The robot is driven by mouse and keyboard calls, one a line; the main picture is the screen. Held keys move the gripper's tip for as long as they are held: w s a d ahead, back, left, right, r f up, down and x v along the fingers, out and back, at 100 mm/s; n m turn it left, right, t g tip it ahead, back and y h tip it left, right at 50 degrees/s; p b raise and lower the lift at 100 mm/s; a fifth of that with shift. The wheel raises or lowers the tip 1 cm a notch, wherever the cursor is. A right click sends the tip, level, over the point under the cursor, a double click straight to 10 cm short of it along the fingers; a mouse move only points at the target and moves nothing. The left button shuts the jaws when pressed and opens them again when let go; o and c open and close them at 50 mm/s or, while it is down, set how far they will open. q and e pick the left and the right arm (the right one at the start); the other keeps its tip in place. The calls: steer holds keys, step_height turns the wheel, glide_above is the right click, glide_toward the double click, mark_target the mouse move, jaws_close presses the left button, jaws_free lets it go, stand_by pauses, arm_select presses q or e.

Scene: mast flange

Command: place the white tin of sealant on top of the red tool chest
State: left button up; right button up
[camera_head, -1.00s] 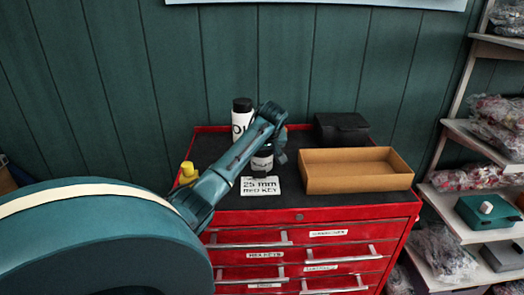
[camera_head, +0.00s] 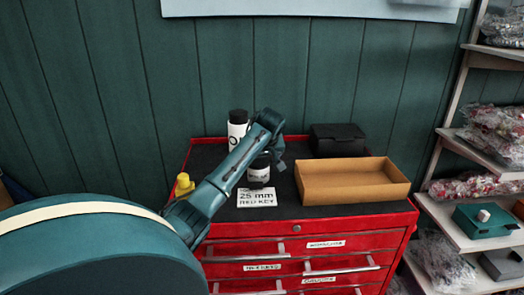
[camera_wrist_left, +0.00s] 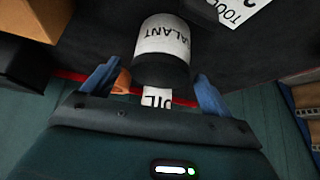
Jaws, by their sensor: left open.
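The white tin of sealant (camera_head: 259,173) has a black lid and stands on the dark top of the red tool chest (camera_head: 320,222), behind a card. It also shows in the left wrist view (camera_wrist_left: 163,45), with part of the word "sealant" legible. My left gripper (camera_head: 274,155) is beside and above the tin in the head view. In the left wrist view its two blue fingers (camera_wrist_left: 156,74) are spread apart, one on each side of the tin's lid end. I cannot tell whether they touch it. My right gripper is in neither view.
A white bottle with a black cap (camera_head: 238,136) stands behind the tin. Shelves (camera_head: 468,236) stand at right.

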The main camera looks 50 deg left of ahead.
arm_select(q)
steer(key=b+v, duration=0.1)
steer(key=v, duration=0.9)
